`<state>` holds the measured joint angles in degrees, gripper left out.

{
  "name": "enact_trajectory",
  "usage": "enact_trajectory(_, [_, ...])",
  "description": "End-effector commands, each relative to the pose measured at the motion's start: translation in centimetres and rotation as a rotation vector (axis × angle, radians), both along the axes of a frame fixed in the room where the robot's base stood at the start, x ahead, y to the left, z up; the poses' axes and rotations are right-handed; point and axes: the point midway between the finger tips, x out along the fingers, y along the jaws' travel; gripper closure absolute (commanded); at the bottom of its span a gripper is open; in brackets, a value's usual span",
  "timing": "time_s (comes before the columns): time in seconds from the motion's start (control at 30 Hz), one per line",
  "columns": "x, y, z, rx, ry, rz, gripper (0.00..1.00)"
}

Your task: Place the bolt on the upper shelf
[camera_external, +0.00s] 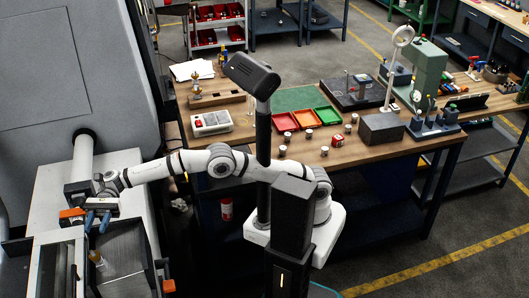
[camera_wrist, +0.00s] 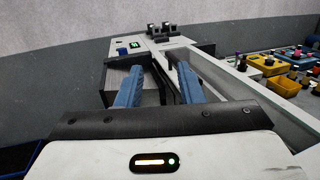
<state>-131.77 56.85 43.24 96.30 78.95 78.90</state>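My gripper (camera_external: 97,221) is at the left in the external view, over the small machine bench beside the large grey machine. Its two blue fingers also show in the wrist view (camera_wrist: 158,82). They stand apart, and I see nothing held between them. A small tan upright piece (camera_external: 97,257) stands in the dark open-topped bay below the fingers; I cannot tell whether it is the bolt. No bolt is clear in the wrist view. I cannot make out for certain which surface is the upper shelf.
The large grey machine (camera_external: 50,60) borders the bench at the left. A dark-walled box (camera_wrist: 122,76) lies just beyond the fingers. The wooden workbench (camera_external: 360,160) holds red, orange and green trays, several small cans and a grey block. Floor at the lower right is clear.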

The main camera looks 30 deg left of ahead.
Motion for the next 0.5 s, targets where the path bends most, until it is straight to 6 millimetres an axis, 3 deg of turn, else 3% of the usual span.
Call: enact_trajectory(0.5, [-0.8,2.6,-0.7,-0.111,-0.138,0.004,0.66])
